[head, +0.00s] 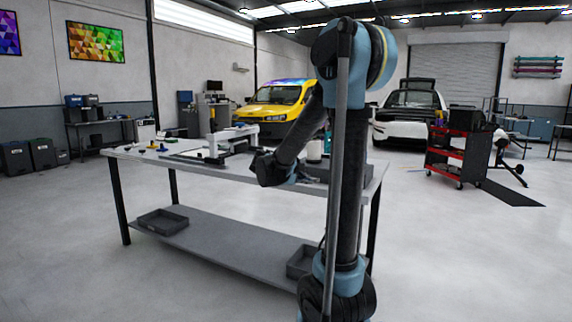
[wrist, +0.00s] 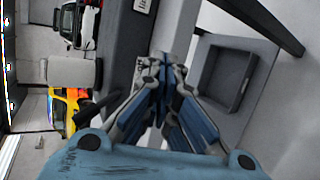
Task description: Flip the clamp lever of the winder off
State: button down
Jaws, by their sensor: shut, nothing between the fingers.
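The winder (wrist: 125,45) shows in the wrist view as a grey body with a white roll (wrist: 75,72). A dark lever-like bar (wrist: 97,108) sticks out beside the roll, just left of my gripper (wrist: 165,68); I cannot be sure it is the clamp lever. My gripper is shut and empty, with its fingertips close to the grey body; I cannot tell whether they touch it. In the head view the winder (head: 322,172) and its white roll (head: 314,151) stand at the table's right end, partly hidden by my arm. The gripper is mostly hidden there.
The workbench (head: 225,172) carries a white frame-like device (head: 228,142) and small tools at its left. Grey trays (head: 162,221) lie on the lower shelf (head: 215,250). A red tool cart (head: 460,155) stands right. The floor around the bench is mostly clear.

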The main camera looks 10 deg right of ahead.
jog(key=w+a+r+n+t+h, duration=0.1)
jog(key=w+a+n+t, duration=0.4)
jog(key=w+a, duration=0.8)
jog(key=shift+w+a+r+t+h, duration=0.15)
jog(key=shift+w+a+t+h, duration=0.2)
jog(key=shift+w+h, duration=0.6)
jog(key=shift+d, duration=0.15)
jog(key=x, duration=0.9)
jog(key=shift+w, duration=0.2)
jog(key=shift+s+d+r, duration=0.55)
jog(key=shift+s+d, duration=0.2)
jog(key=shift+s, duration=0.05)
jog(key=shift+s+d+r, duration=0.25)
jog(key=shift+s+r, duration=0.05)
jog(key=shift+s, duration=0.35)
